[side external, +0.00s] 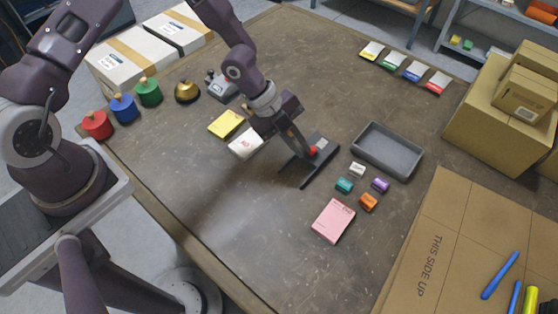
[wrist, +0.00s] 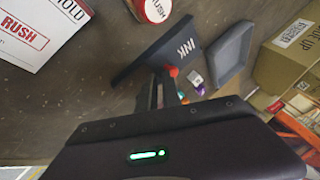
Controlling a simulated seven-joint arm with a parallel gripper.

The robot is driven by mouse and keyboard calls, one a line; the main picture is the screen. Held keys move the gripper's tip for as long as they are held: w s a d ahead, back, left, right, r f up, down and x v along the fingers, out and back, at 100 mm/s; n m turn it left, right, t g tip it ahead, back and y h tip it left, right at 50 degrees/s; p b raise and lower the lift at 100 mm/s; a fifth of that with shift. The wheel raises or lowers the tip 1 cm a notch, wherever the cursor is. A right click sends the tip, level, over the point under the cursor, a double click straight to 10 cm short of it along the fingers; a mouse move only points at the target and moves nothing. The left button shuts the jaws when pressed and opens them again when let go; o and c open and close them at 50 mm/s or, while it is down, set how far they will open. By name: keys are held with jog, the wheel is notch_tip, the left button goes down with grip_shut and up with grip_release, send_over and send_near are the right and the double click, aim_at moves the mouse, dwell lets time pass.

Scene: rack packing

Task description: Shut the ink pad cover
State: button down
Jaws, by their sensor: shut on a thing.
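The ink pad (side external: 322,150) is a flat dark thing near the middle of the table, with a small red part (side external: 313,150) beside my fingers. In the wrist view its dark slab (wrist: 150,55) carries the white letters INK. My gripper (side external: 309,152) reaches down to it and is shut at the red part, apparently on the cover's edge. In the wrist view my fingers (wrist: 165,88) meet the slab's near edge beside the red part. My fingers partly hide the contact, and I cannot tell how far the cover is tilted from the base.
A grey tray (side external: 372,168) stands just right of the pad. Several small coloured blocks (side external: 368,201) and a pink pad (side external: 333,220) lie in front. A yellow pad (side external: 226,123) and a white item (side external: 246,144) lie to the left. The table's left front is bare.

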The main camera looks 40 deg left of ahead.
jog(key=shift+w+r, duration=0.15)
jog(key=shift+w, duration=0.65)
jog(key=s, duration=0.1)
jog(key=s+a+r, duration=0.1)
jog(key=s+a, duration=0.1)
jog(key=shift+s+r, duration=0.15)
jog(key=shift+s, duration=0.2)
jog(key=s+a+r+n+y, duration=0.55)
jog(key=a+r, duration=0.25)
jog(key=r, duration=0.3)
jog(key=s+a+r+n+y, duration=0.4)
jog(key=s+a+r+n, duration=0.3)
jog(key=r, duration=0.3)
jog(key=s+d+r+n+t+h, duration=0.3)
jog(key=s+r+n, duration=0.5)
jog(key=s+n, duration=0.2)
jog(key=shift+s+d+r, duration=0.25)
jog(key=shift+r, duration=0.15)
